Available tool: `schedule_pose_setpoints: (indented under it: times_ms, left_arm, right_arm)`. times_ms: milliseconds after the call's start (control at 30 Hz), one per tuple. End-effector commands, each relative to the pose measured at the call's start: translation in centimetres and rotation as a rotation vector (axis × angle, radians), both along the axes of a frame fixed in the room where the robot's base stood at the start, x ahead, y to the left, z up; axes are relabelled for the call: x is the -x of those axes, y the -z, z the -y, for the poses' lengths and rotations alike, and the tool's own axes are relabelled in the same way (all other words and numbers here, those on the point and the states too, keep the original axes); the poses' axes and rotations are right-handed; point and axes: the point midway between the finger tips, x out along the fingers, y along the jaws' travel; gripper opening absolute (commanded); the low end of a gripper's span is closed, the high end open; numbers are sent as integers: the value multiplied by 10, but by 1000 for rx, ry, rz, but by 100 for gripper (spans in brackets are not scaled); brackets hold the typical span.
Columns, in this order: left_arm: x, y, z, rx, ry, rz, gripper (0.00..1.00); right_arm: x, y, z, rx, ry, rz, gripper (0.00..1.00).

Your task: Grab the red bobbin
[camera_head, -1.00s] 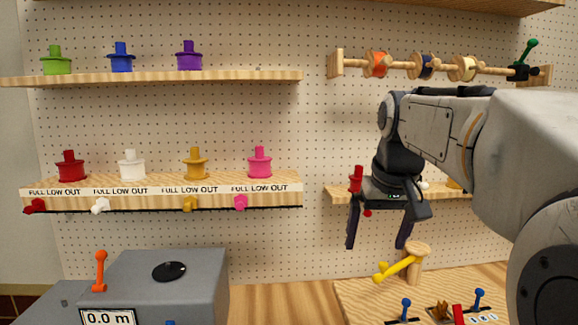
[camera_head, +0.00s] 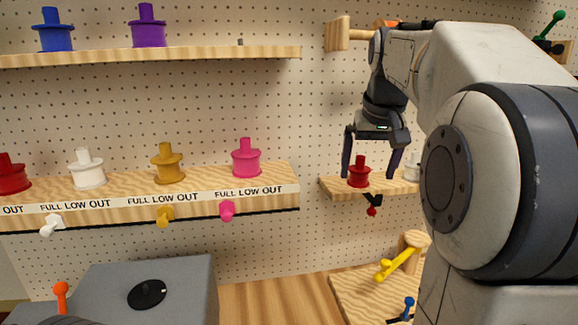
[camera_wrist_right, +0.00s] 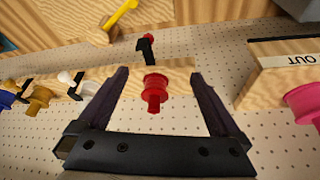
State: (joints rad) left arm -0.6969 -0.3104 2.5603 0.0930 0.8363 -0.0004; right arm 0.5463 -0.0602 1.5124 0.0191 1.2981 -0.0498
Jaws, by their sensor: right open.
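A red bobbin (camera_head: 358,173) stands upright on the small right-hand shelf (camera_head: 333,190). My right gripper (camera_head: 369,174) is open, its fingers pointing down, with the bobbin showing between them. In the right wrist view, the red bobbin (camera_wrist_right: 155,88) lies between the two open fingers (camera_wrist_right: 158,74), with a gap on either side. I cannot tell whether the fingers are deep enough to surround it. Another red bobbin (camera_head: 10,177) stands on the left labelled shelf, cut by the picture edge. My left gripper is not in view.
A white bobbin (camera_head: 412,168) stands right of the red one; the wrist view also shows ochre (camera_wrist_right: 40,98) and blue ones. A red-knobbed peg (camera_head: 372,210) hangs below the shelf. A pink bobbin (camera_head: 246,160) stands on the left shelf (camera_head: 280,180). A pegboard (camera_head: 310,120) stands behind.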

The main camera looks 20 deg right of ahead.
Motion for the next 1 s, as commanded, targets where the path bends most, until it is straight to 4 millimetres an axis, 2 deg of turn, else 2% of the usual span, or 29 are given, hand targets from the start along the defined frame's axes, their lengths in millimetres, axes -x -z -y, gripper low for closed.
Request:
schedule_pose_setpoints:
  times_ms: [33, 233, 567, 800, 1000]
  left_arm:
    - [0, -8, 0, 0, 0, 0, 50]
    - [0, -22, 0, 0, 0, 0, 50]
    - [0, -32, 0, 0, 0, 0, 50]
    - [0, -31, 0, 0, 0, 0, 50]
    - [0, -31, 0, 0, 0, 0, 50]
  right_arm:
    - [-10, -3, 8, -2, 2, -4, 100]
    - [-44, -3, 28, -1, 4, -1, 100]
    - [-70, -2, 40, -1, 1, -1, 100]
    - [-83, 36, 45, -1, 0, -3, 100]
    - [-87, 47, 47, 0, 0, 1, 100]
